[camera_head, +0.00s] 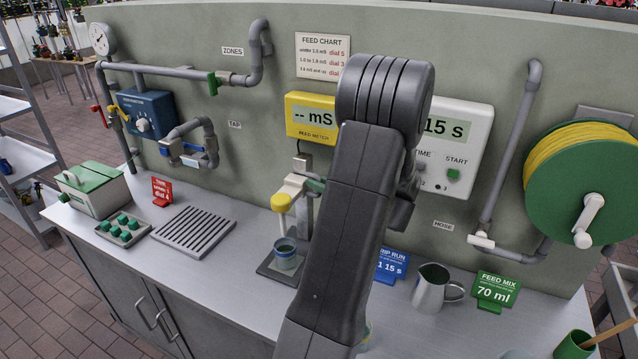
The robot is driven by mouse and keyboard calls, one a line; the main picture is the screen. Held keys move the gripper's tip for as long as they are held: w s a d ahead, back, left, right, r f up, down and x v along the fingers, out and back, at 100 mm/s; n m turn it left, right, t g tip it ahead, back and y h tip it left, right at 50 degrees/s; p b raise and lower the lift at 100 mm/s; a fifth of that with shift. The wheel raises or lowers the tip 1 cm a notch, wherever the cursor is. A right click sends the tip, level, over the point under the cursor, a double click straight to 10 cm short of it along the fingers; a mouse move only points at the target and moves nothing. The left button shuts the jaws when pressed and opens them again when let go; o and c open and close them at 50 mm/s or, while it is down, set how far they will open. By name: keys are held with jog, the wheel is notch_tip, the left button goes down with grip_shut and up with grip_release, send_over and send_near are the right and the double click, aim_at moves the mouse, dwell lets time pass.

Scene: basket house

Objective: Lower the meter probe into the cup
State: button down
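The yellow feed meter (312,117) on the wall reads "-- mS". Below it a cream arm (296,184) carries a yellow-capped part (281,203), which looks like the meter probe.
A metal jug (434,289), a green "FEED MIX 70 ml" sign (495,291) and a blue sign (390,266) stand right of my arm. A drain grate (194,232) lies left of the cup. A white timer panel (464,150) and hose reel (580,185) are on the wall.

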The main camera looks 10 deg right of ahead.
notch_tip(320, 180, down, 7)
jog(key=b, duration=0.5)
jog(key=shift+f, duration=0.15)
jog(key=c, duration=1.5)
grip_release()
jog(key=shift+c, duration=0.2)
jog(key=b+v, duration=0.2)
jog(key=v, duration=1.2)
jog(key=shift+b, duration=0.3)
jog(key=shift+w+a, duration=0.1)
jog(key=shift+a, duration=0.05)
